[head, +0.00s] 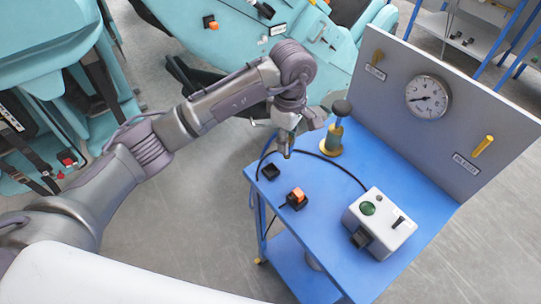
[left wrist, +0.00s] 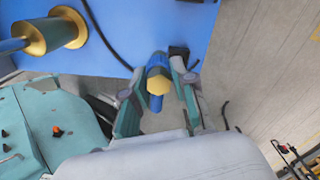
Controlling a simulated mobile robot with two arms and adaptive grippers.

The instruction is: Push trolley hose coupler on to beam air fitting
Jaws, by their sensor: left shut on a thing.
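In the head view the fingers mostly hide the coupler. A dark hose (head: 345,172) runs in a curve over the trolley top (head: 400,167). I cannot make out the beam air fitting in either view. My right gripper is not in view.
The trolley carries a brass-based post with a black knob (head: 333,140), a black block (head: 270,172), an orange switch (head: 297,197) and a white control box (head: 380,222). A grey panel with a gauge (head: 428,97) stands behind. Teal train cars (head: 325,40) stand beyond and left.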

